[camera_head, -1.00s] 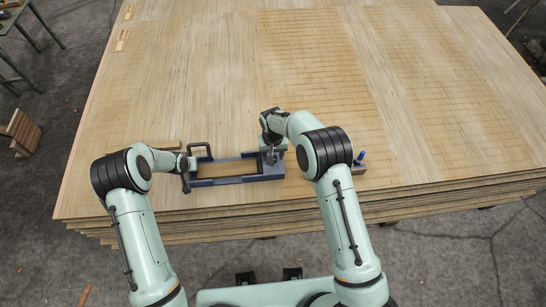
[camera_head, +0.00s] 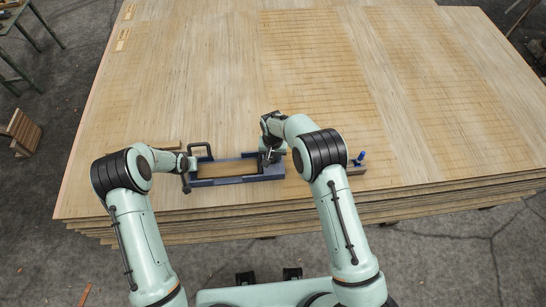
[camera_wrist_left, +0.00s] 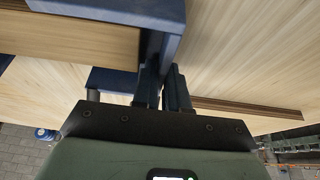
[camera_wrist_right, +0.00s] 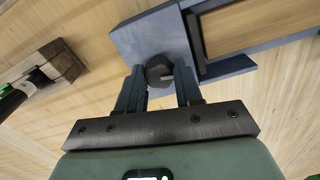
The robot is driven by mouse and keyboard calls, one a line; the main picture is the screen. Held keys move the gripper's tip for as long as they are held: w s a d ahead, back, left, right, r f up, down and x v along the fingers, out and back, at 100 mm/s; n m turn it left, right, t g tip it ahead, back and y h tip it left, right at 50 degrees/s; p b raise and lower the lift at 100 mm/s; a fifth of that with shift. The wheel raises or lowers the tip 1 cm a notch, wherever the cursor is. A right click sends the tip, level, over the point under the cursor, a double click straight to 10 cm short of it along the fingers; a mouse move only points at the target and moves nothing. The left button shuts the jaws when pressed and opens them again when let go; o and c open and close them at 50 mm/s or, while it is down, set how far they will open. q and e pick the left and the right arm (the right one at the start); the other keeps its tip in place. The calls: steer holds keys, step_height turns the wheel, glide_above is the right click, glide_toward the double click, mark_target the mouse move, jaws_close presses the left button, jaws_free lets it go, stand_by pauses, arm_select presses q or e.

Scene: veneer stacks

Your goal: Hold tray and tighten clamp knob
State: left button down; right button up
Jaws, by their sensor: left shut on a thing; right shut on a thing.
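The blue tray (camera_head: 236,181) is a rectangular frame lying on the veneer stack near its front edge, with wood showing through its middle. My left gripper (camera_head: 187,176) is at the tray's left end; in the left wrist view its fingers (camera_wrist_left: 164,88) are shut on the blue tray wall (camera_wrist_left: 160,48). My right gripper (camera_head: 270,156) is over the tray's right end. In the right wrist view its fingers (camera_wrist_right: 160,84) are shut around the dark round clamp knob (camera_wrist_right: 159,70), which sits on the blue end plate (camera_wrist_right: 150,38). In the head view the knob is hidden by the right gripper.
A thin wood strip (camera_head: 160,144) lies behind the left gripper. The stack behind the tray is clear.

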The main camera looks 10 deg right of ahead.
steer(key=shift+m, duration=0.6)
steer(key=m, duration=0.3)
steer(key=shift+m, duration=0.3)
steer(key=m, duration=0.3)
